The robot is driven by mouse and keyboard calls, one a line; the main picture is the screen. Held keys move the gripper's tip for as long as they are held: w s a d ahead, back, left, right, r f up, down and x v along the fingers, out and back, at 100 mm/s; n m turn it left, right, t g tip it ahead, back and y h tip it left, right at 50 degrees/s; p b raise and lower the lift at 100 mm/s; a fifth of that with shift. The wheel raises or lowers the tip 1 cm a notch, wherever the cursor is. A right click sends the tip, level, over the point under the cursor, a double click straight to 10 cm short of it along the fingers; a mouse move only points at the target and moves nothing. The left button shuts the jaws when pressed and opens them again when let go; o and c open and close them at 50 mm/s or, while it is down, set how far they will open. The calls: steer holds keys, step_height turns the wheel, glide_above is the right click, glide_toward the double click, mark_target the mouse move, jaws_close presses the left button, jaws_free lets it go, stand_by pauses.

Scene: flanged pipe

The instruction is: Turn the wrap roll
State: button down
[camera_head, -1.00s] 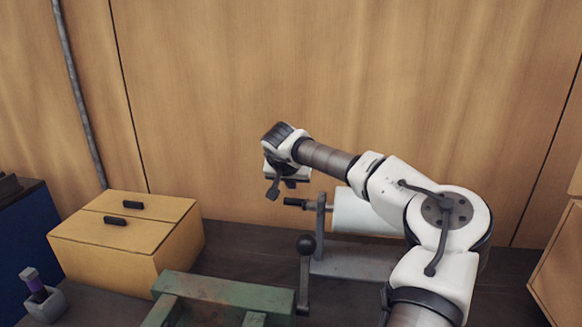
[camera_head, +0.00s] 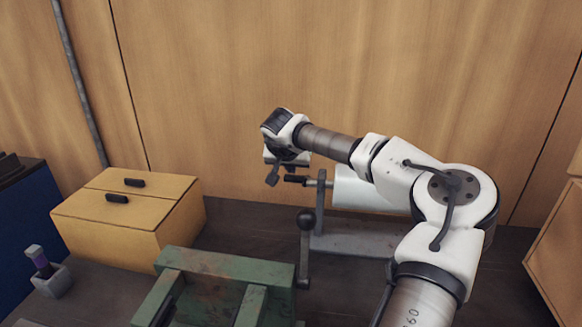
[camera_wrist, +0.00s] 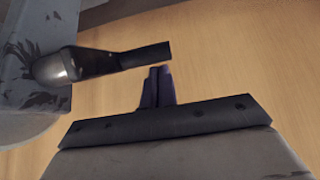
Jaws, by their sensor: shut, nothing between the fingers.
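The wrap roll (camera_head: 360,188) is a white cylinder lying level on a grey stand (camera_head: 355,243) at the back of the bench, partly hidden behind my arm. A dark handle (camera_head: 297,179) sticks out to the left of the stand's upright. In the wrist view, the black handle (camera_wrist: 140,55) comes from a rounded metal end at the upper left. My gripper (camera_head: 281,178) is just left of the handle's free end. In the wrist view, its closed fingertips (camera_wrist: 160,72) lie close beside the handle's tip, with nothing between them. Whether they touch it, I cannot tell.
A yellow two-lid box (camera_head: 105,235) is at left. The wooden wall (camera_head: 230,80) is close behind my gripper.

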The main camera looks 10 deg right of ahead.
steer(key=shift+f+p, duration=0.35)
steer(key=shift+f, duration=0.1)
stand_by(0.4)
